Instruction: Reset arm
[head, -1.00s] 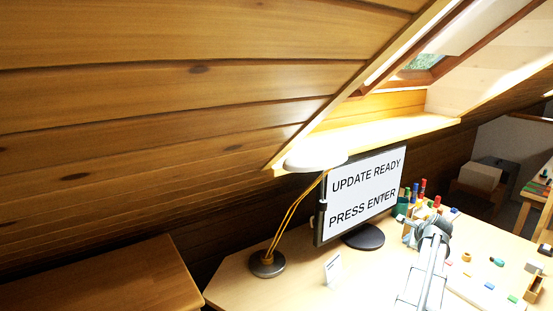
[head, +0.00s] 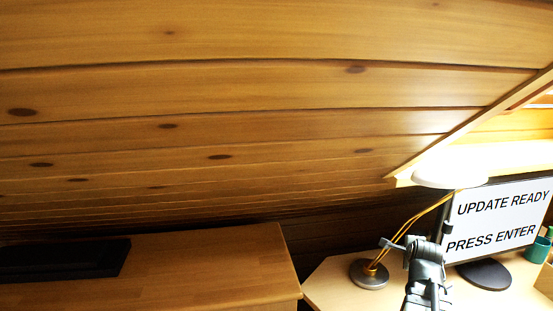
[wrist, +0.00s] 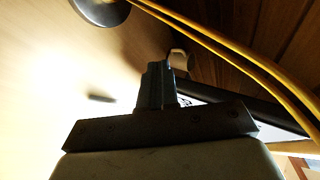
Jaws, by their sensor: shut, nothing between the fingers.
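My gripper (wrist: 158,72) is shut and empty in the wrist view, with its dark fingers together. It is above the desk, near the yellow-stemmed lamp. In the head view my grey arm (head: 426,272) rises from the bottom edge, in front of the desk and close to the lamp's stem and the monitor's left side. The gap between arm and lamp is hard to judge from here.
The lamp's round base (head: 369,273) stands on the desk (head: 330,284). The monitor (head: 502,212) reads "UPDATE READY PRESS ENTER". A teal cup (head: 538,250) is at the right edge. A wooden cabinet (head: 210,268) with a black object (head: 62,260) is at left. The sloping timber ceiling (head: 250,110) hangs low overhead.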

